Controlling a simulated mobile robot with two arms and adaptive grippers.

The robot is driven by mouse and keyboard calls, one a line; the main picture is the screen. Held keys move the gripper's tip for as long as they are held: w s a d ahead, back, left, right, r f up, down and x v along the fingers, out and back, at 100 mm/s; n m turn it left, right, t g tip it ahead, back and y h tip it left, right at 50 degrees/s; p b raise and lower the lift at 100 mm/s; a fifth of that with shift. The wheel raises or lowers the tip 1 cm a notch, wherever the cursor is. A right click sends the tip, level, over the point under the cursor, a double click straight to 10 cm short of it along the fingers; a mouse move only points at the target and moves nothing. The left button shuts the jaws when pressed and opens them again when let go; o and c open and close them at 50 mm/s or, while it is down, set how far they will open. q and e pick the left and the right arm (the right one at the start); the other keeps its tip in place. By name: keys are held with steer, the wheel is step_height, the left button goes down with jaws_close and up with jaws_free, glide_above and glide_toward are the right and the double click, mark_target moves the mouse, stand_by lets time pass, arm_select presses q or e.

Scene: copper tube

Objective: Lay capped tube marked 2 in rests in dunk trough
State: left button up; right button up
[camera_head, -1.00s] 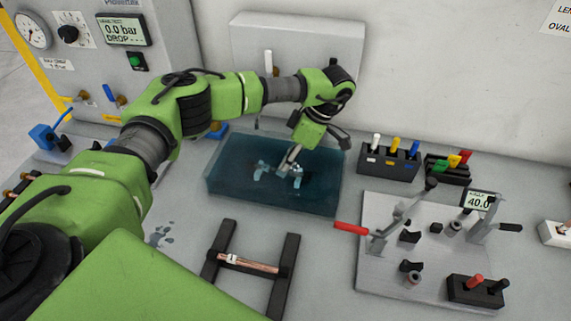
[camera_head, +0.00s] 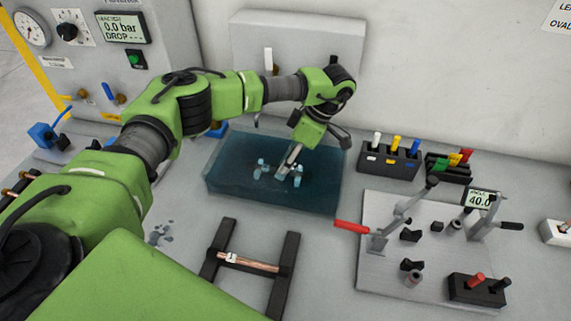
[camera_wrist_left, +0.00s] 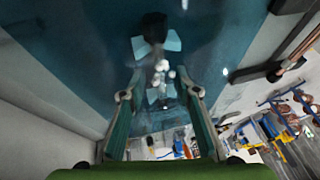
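The dunk trough (camera_head: 225,190) is a dark blue, water-filled tank near the middle of the bench. Pale blue rests (camera_head: 262,170) show inside it, and also in the left wrist view (camera_wrist_left: 170,41). My left gripper (camera_head: 289,172) points down into the trough at the rests. Its two fingers (camera_wrist_left: 160,94) stand apart, with small white blobs and a rest showing between them. I make out no tube between them. A copper tube (camera_head: 258,265) with a white tag lies across a dark rack in front of the trough; its mark is unreadable. My right gripper is out of view.
A gauge panel (camera_head: 85,40) stands at back left. Trough walls surround my left gripper.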

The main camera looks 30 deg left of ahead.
arm_select(q)
steer(key=v, duration=1.2)
steer(key=shift+f, duration=0.1)
